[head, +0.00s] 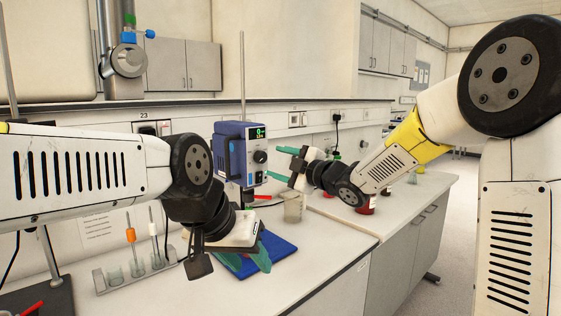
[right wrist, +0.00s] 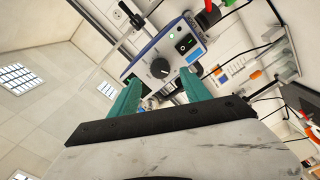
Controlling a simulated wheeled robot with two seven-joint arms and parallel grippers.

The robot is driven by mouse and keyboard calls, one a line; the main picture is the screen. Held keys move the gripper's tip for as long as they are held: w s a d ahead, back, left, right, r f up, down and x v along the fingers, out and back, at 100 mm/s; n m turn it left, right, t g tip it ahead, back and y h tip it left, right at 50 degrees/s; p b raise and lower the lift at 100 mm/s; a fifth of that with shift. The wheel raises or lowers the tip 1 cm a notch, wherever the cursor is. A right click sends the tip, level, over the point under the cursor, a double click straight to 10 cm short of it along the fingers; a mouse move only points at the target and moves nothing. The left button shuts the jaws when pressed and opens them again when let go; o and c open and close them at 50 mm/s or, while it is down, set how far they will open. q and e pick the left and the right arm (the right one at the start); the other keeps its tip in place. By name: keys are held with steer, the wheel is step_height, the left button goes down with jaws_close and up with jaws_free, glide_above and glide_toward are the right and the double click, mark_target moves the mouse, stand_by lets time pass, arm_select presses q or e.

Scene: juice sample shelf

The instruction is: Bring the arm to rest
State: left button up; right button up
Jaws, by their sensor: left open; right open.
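My left gripper (head: 246,261) hangs low over the bench at centre, above a blue pad (head: 285,246). Its teal fingers are partly hidden by its own body; no held thing shows. My right gripper (head: 283,164) reaches left above the bench, just right of a blue overhead stirrer (head: 226,137). Its teal fingers are spread apart and empty. In the right wrist view the open fingers (right wrist: 160,92) show with the stirrer (right wrist: 150,65) beyond them.
A rack (head: 108,281) with tubes and an orange-topped stick stands at the front left. A glass beaker (head: 293,209) stands below my right gripper. A red bottle (head: 367,206) is partly hidden behind my right arm. Bare bench lies right of the beaker.

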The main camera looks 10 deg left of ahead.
steer(key=shift+v, duration=1.05)
steer(key=s+d+f+m+h, duration=0.1)
steer(key=s+d+m+h, duration=0.3)
steer(key=d, duration=0.3)
steer(key=s+d+f+m+t+h, duration=0.1)
steer(key=d+m+h, duration=0.2)
steer(key=d+m, duration=0.35)
steer(key=s+d+m+h, duration=0.3)
steer(key=d+m+h, duration=0.1)
steer(key=d, duration=0.5)
steer(key=s+d+f+m+g, duration=0.2)
steer(key=s+f+m+g, duration=0.1)
steer(key=s, duration=0.7)
steer(key=s+d+f+m+g+h, duration=0.1)
steer(key=s+f+m, duration=0.3)
steer(key=s, duration=0.6)
steer(key=shift+s+d+f+g, duration=0.15)
steer(key=shift+d+f+g, duration=0.25)
steer(key=shift+f+g, duration=0.45)
